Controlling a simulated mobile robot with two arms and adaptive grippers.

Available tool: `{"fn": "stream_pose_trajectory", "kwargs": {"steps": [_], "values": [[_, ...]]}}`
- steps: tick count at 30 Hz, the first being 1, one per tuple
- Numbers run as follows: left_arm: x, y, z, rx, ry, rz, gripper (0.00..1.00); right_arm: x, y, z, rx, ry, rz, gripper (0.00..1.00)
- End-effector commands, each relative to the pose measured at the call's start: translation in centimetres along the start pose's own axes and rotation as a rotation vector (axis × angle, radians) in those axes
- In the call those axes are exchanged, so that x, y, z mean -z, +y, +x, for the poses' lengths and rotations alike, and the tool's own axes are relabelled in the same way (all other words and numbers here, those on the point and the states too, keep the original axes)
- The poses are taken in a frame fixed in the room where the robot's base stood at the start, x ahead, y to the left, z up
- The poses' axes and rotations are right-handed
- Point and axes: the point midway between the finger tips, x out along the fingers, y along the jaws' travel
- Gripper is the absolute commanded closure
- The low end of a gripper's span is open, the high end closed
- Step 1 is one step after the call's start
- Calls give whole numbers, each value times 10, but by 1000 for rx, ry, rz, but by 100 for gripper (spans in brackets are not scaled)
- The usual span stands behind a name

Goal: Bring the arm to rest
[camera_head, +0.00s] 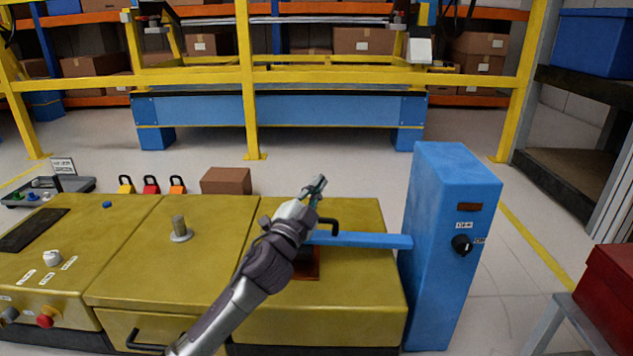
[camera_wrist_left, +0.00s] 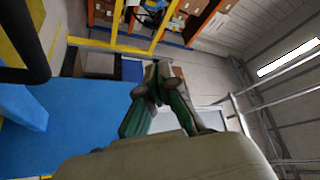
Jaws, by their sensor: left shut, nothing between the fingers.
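My left arm comes up from the bottom middle of the head view and reaches over the yellow dashboard module (camera_head: 221,222). My left gripper (camera_head: 318,183) is shut and empty, raised above the right part of the module. It also shows in the left wrist view (camera_wrist_left: 158,78), its green fingers closed together. Just beside it in the head view is a black handle (camera_head: 333,224) at a blue bar (camera_head: 370,240); I cannot tell whether they touch my arm. My right gripper is not in view.
The bar meets a tall blue box (camera_head: 425,240) with a black knob (camera_head: 461,245). A metal peg (camera_head: 180,229), a white knob (camera_head: 52,258) and a red button (camera_head: 45,321) are on the module. Padlocks (camera_head: 151,186) and a brown block (camera_head: 226,181) stand behind. A yellow frame (camera_head: 250,75) is farther back.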

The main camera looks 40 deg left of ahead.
Motion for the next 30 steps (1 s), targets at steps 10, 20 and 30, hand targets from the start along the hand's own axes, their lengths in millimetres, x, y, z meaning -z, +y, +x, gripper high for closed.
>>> {"fn": "stream_pose_trajectory", "kwargs": {"steps": [10, 20, 30], "values": [[8, -12, 5, -2, -1, 0, 100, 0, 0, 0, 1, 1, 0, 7], [8, -12, 5, -1, -1, 0, 100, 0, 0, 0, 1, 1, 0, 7], [109, 0, -20, -120, 233, -179, 100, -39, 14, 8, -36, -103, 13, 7]]}}
